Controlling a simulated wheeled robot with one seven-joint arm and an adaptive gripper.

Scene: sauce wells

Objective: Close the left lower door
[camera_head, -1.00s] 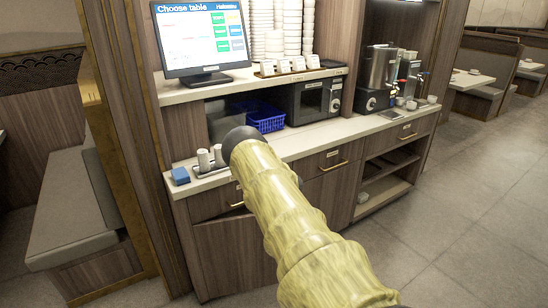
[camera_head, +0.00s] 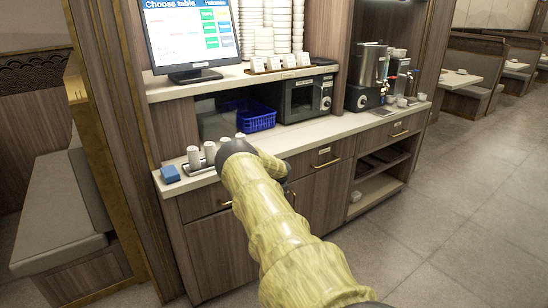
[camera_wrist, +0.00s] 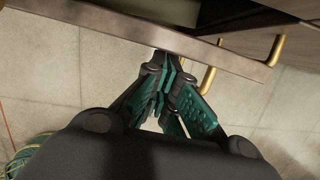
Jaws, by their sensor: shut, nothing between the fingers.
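The left lower door (camera_head: 222,254) is a brown wood-grain panel below the left drawer in the head view. My arm covers its right side, so I cannot tell there whether it is fully shut. In the wrist view a brown panel edge (camera_wrist: 110,27), likely this door's, runs slantwise across the top, with a gap behind it. A brass handle (camera_wrist: 208,80) sticks out from its near side. My gripper (camera_wrist: 165,65) is shut and empty, its fingertips at or very near the panel's near side. Contact is unclear. My arm mostly hides the gripper in the head view.
The counter (camera_head: 300,145) above holds white cups, a blue sponge (camera_head: 170,174), a blue basket (camera_head: 257,121) and a microwave (camera_head: 305,97). An open shelf (camera_head: 375,190) lies at right. A bench (camera_head: 60,210) stands at left. The floor (camera_head: 450,220) at right is clear.

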